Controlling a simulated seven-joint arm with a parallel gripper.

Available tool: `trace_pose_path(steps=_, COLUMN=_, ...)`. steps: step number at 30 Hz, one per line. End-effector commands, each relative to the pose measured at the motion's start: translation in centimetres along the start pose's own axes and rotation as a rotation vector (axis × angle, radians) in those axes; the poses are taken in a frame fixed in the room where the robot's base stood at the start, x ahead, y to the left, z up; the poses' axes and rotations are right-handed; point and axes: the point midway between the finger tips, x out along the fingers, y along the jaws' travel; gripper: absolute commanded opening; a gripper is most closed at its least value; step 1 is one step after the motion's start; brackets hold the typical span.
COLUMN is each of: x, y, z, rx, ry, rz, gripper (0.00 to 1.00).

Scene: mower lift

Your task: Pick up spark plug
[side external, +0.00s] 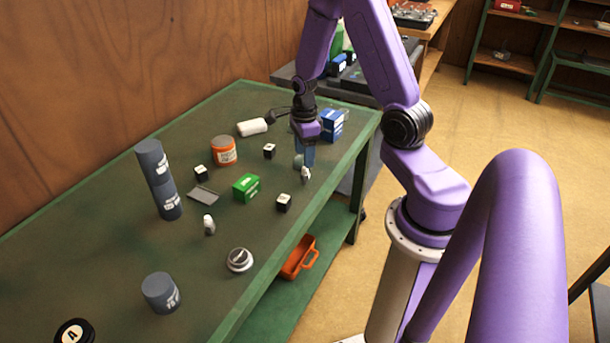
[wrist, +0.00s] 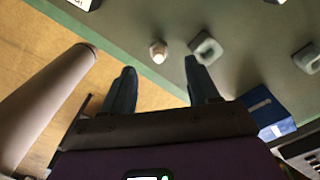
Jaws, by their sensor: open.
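A small whitish object that looks like the spark plug (side external: 306,176) stands near the right edge of the green bench, just by my fingertips. In the wrist view the spark plug (wrist: 158,51) shows end-on as a small pale round shape, ahead of and between my two fingers. My gripper (side external: 307,160) points down over the bench, and its fingers partly hide this spot. In the wrist view my gripper (wrist: 159,68) is open, with nothing between the fingers. I cannot tell whether a finger touches the plug.
A pale grey rounded piece (wrist: 206,48) lies close to the right finger. Blue boxes (side external: 332,124) stand behind my gripper. A green box (side external: 246,187), small black-and-white cubes (side external: 284,203) and an orange-labelled tin (side external: 224,150) stand to the left. The bench edge is close on the right.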

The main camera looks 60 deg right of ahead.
Motion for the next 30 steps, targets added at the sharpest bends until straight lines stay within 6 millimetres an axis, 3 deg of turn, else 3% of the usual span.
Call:
trace_pose_path(steps=10, x=1.9, y=0.1, z=-0.1, rx=0.0, ry=0.0, rz=0.001, gripper=0.6)
trace_pose_path(steps=21, x=5.9, y=0.2, z=-0.1, rx=0.0, ry=0.001, rz=0.001, gripper=0.6)
trace_pose_path(steps=30, x=6.4, y=0.1, z=-0.1, rx=0.001, ry=-0.001, rz=-0.003, gripper=0.6)
